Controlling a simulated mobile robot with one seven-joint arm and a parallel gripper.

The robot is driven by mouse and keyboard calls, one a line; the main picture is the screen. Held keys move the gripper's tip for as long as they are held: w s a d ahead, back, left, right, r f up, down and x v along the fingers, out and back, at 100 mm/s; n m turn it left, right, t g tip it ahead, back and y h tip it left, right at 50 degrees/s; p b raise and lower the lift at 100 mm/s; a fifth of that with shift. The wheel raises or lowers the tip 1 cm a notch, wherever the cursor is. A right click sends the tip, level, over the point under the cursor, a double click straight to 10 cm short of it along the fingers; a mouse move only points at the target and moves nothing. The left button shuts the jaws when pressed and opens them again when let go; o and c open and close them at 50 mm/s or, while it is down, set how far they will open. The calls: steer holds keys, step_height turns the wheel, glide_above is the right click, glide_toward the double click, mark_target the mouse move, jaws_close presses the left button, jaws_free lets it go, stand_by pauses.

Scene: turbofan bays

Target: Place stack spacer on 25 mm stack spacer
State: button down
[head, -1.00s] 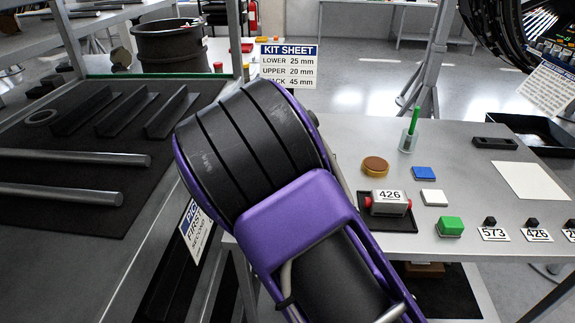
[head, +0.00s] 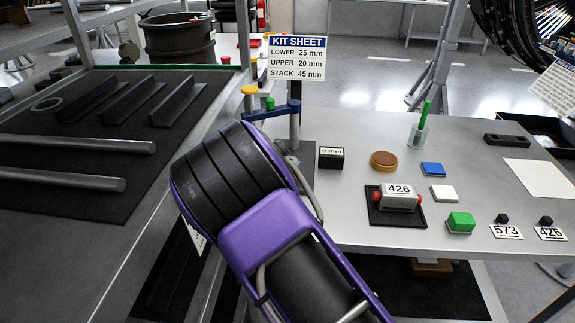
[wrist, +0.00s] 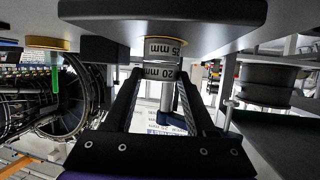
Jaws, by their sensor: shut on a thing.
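In the wrist view, where the bench top hangs from the upper edge, my gripper (wrist: 158,82) is shut on a pale spacer labelled 20 mm (wrist: 158,72). A second pale spacer, labelled 25 mm (wrist: 165,47), stands at the bench surface on a yellow round base. The two spacers are lined up end to end, with the 20 mm one on the side away from the bench. I cannot tell whether they touch. In the head view, my arm hides the gripper and both spacers. The kit sheet (head: 297,58) reads lower 25 mm, upper 20 mm, stack 45 mm.
A dark block with a partly readable mm label (head: 331,158) and a brown round disc (head: 383,160) stand on the bench (head: 350,225). A box marked 426 (head: 400,197), a green block (head: 460,222) and a green pen in a cup (head: 419,132) are farther right. A blue-armed stand (head: 272,112) is behind.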

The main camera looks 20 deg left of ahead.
steer(key=shift+f, duration=0.2)
steer(key=shift+c, duration=1.1)
jaws_free()
steer(key=shift+r, duration=0.2)
steer(key=shift+s+r, duration=0.15)
steer(key=shift+s, duration=0.15)
steer(key=p+v, duration=0.1)
steer(key=v, duration=1)
steer(key=shift+s, duration=0.15)
steer(key=shift+d+r, duration=0.1)
